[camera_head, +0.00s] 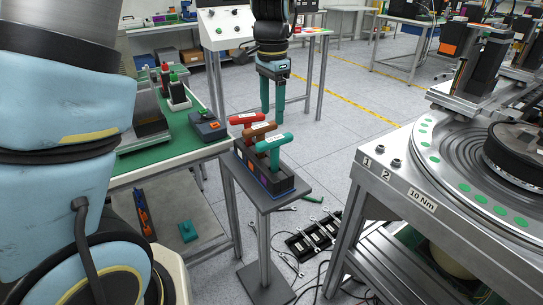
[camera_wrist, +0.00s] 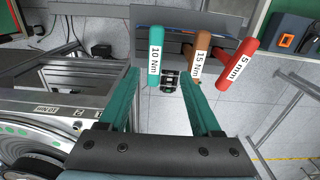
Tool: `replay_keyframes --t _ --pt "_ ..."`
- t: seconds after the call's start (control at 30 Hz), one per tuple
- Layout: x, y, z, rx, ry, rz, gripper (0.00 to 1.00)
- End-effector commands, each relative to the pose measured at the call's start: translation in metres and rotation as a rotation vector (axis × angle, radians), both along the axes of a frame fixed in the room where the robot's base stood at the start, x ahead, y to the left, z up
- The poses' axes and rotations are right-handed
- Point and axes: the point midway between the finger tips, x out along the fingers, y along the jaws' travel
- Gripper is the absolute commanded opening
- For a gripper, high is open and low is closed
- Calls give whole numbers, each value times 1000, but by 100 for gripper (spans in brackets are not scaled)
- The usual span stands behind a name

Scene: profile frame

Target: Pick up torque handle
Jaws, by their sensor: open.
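Three T-shaped torque handles stand in a dark rack (camera_head: 265,186) on a small pedestal: a red one (camera_head: 246,118), a brown one (camera_head: 259,129) and a teal one (camera_head: 275,141). In the wrist view the teal handle (camera_wrist: 154,62) reads 10 Nm, the brown (camera_wrist: 199,68) 15 Nm and the red (camera_wrist: 238,66) 5 Nm. My gripper (camera_head: 272,112) is open and empty, its teal fingers pointing down beyond the handles. In the wrist view the teal handle lies between the fingertips (camera_wrist: 161,76), with the brown just right of the right finger. No contact shows.
A steel turntable station (camera_head: 400,190) labelled 10 Nm stands at right. A green-topped bench (camera_head: 165,150) with tools stands at left, close to the pedestal (camera_head: 262,235). Wrenches and a black tray (camera_head: 312,240) lie on the floor. Open floor lies behind the rack.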

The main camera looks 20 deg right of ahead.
Motion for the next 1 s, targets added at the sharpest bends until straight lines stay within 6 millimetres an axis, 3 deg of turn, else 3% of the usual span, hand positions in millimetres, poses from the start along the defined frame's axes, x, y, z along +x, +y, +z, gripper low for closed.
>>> replay_keyframes --t 0.3,0.57,0.8,1.0 --pt "-1 -1 -44 3 3 -4 65" --pt "-4 -2 -63 4 3 -3 65" --pt "-9 -4 -97 4 3 -2 65" --pt "-8 -5 -105 1 0 -2 65"
